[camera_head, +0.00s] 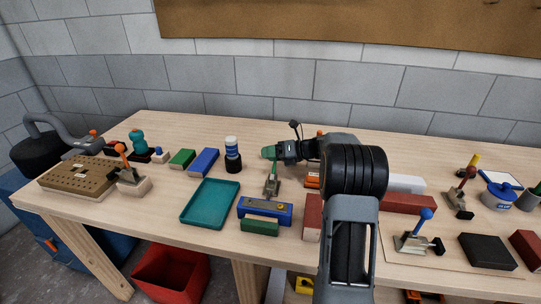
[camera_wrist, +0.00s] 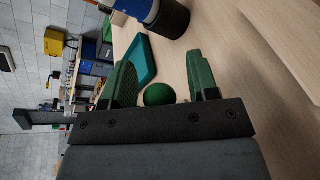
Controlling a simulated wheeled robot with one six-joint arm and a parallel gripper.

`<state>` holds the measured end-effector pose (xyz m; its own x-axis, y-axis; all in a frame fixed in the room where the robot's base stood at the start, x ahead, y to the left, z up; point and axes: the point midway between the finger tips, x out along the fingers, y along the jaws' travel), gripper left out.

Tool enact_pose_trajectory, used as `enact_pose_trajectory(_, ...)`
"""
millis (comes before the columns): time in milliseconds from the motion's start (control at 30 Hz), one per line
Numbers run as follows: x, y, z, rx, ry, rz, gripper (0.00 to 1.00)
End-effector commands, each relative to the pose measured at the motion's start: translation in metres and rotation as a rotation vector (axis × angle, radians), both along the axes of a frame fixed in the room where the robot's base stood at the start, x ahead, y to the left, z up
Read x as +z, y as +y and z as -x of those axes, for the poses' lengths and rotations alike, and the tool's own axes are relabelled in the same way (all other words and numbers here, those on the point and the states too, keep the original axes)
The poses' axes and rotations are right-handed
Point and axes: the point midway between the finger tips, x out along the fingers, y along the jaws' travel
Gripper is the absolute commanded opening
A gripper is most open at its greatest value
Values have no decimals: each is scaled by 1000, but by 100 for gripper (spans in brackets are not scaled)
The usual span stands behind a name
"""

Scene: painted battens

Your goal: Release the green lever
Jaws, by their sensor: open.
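The green lever (camera_head: 272,185) stands upright on its small metal base in the middle of the bench, behind a blue fixture. Its round green knob (camera_wrist: 159,94) shows in the wrist view between my two green fingers, near the palm, with a gap on either side. My gripper (camera_head: 267,153) reaches in from the right at the top of the lever, fingers pointing left. In the wrist view my gripper (camera_wrist: 160,62) is open. In the head view the fingers make the knob hard to pick out.
A teal tray (camera_head: 186,217) lies left of the lever. A blue and white bottle (camera_head: 232,147) in a black holder stands behind left. The blue fixture (camera_head: 250,209) is in front. Other levers have orange (camera_head: 121,148), blue (camera_head: 426,214) and red (camera_head: 471,172) knobs.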

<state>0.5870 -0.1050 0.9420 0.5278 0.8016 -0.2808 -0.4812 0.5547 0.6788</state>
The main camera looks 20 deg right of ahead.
Motion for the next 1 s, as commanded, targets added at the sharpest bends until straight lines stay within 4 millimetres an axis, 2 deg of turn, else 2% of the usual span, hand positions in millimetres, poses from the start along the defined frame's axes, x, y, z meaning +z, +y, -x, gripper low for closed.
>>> enact_pose_trajectory(233, 0, 0, 0, 0, 0, 0, 54)
enact_pose_trajectory(800, 0, 0, 0, -1, 0, 1, 0)
enact_pose_trajectory(1000, 0, 0, 0, -1, 0, 1, 0)
